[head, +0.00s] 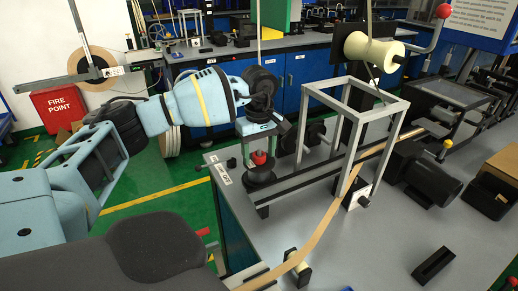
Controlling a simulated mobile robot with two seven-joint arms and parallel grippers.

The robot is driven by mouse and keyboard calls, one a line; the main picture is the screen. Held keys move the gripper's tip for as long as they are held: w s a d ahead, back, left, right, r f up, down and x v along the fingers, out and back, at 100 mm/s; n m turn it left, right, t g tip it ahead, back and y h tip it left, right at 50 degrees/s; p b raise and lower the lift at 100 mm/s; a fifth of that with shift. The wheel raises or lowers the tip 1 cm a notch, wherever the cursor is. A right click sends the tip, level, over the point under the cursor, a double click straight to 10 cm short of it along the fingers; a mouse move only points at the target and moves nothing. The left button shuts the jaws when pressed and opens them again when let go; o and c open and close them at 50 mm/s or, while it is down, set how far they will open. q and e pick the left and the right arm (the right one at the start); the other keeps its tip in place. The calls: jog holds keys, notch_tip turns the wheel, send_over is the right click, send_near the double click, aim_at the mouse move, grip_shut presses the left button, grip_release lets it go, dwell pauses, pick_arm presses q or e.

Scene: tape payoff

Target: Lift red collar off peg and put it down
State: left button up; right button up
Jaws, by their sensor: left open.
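The red collar (259,158) is small and sits low at the near-left corner of the grey bench, above a round black base (259,177). The peg itself I cannot make out; the collar and my gripper hide it. My left gripper (259,148) comes in from the left and points down over the collar. Its fingers are open and reach down close to the collar; whether they touch it I cannot tell. My right gripper is not in view.
A grey metal frame (349,82) stands just right of the collar, with tan tape (335,207) running through it. A black motor (432,174) and a black block (433,266) are farther right. The bench front (370,250) has bare room.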

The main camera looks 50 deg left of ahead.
pick_arm(q)
jog(key=c, duration=1.1)
notch_tip(320, 180, up, 10)
